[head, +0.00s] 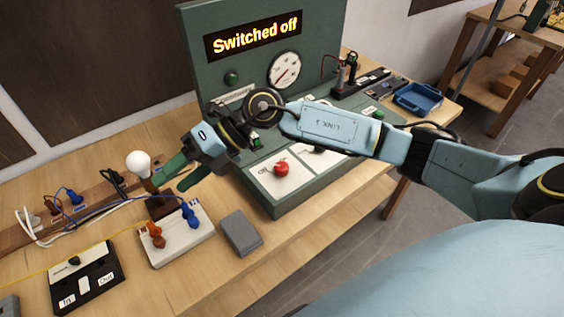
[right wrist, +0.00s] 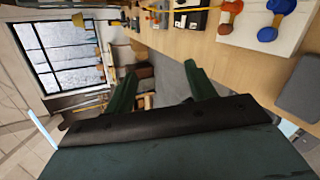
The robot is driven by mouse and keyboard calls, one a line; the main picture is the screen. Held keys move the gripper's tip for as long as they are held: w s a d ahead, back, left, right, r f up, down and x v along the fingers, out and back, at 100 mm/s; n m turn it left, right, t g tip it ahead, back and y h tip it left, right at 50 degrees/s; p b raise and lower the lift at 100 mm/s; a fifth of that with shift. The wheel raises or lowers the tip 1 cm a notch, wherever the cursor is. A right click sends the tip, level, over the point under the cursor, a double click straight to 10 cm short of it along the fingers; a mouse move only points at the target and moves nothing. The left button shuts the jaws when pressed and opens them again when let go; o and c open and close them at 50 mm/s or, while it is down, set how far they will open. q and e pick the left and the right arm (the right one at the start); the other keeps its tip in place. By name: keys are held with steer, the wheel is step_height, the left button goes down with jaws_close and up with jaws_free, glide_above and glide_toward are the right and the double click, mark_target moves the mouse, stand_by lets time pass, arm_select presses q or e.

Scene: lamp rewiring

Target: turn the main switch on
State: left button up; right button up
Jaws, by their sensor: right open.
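A dark green control panel (head: 265,198) stands on the workbench, with a display (head: 253,37) reading "Switched off". A red knob (head: 281,169) sits on a white plate on its low front part, and I take this for the main switch. The lettering beside it is too small to read fully. My right gripper (head: 168,188) is open and empty to the left of the panel, near the white bulb, apart from the red knob. In the right wrist view its two green fingers (right wrist: 158,72) are spread. My right forearm hides part of the panel. My left gripper is not in view.
A white bulb (head: 138,160) stands by the fingers. A white block (head: 178,243) with blue and orange plugs, a grey box (head: 241,232) and a black In/Out box (head: 87,279) lie in front. A dial (head: 285,70) and blue tray (head: 418,98) are farther right.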

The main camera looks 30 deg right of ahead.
steer(key=w+d+f+h, duration=0.3)
steer(key=d+h, duration=0.4)
steer(key=d, duration=0.4)
steer(key=h, duration=0.6)
glide_above(282, 166)
steer(key=shift+m+g, duration=0.3)
steer(key=shift+g, duration=0.1)
step_height(282, 166, down, 12)
steer(key=shift+f+p, duration=0.1)
steer(key=shift+p, duration=0.7)
steer(key=c, duration=1)
steer(key=shift+o, duration=0.2)
